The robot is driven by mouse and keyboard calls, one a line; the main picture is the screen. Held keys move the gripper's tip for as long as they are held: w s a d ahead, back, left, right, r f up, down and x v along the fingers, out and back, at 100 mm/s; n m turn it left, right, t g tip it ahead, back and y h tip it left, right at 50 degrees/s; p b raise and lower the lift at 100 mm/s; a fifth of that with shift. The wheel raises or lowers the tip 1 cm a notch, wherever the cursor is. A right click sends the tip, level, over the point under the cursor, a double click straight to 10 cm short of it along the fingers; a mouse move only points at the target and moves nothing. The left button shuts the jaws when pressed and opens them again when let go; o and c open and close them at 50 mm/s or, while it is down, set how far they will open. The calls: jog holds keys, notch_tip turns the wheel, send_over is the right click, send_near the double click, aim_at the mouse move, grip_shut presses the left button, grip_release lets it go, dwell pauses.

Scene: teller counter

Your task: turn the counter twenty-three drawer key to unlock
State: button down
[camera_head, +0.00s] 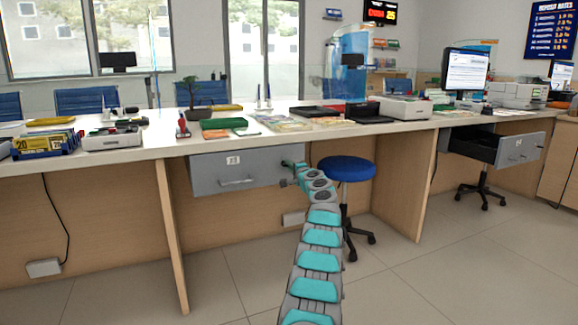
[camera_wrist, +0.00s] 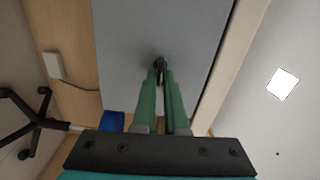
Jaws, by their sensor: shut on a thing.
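The grey drawer (camera_head: 218,172) under the counter carries a white label that looks like 23 and has a bar handle. It appears closed. My gripper (camera_head: 287,165) is at the right end of the drawer front. In the wrist view, my gripper (camera_wrist: 161,80) has its two green fingers close together on a small dark key (camera_wrist: 160,64) at the grey drawer front (camera_wrist: 130,35). The fingers hide much of the key, and its turn angle cannot be told. The key is too small to make out in the head view.
A blue stool (camera_head: 346,168) stands just right of my gripper. Another drawer (camera_head: 518,149) hangs open farther right. The counter top (camera_head: 165,143) above holds a plant, papers, trays and machines. The floor in front is clear.

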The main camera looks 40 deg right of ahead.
jog(key=shift+m, duration=0.4)
jog(key=c, duration=1)
grip_release()
jog(key=shift+o, duration=0.2)
jog(key=shift+s, duration=0.1)
jog(key=b+v, duration=0.2)
jog(key=v, duration=0.5)
jog(key=shift+s+b, duration=0.3)
jog(key=shift+b, duration=0.1)
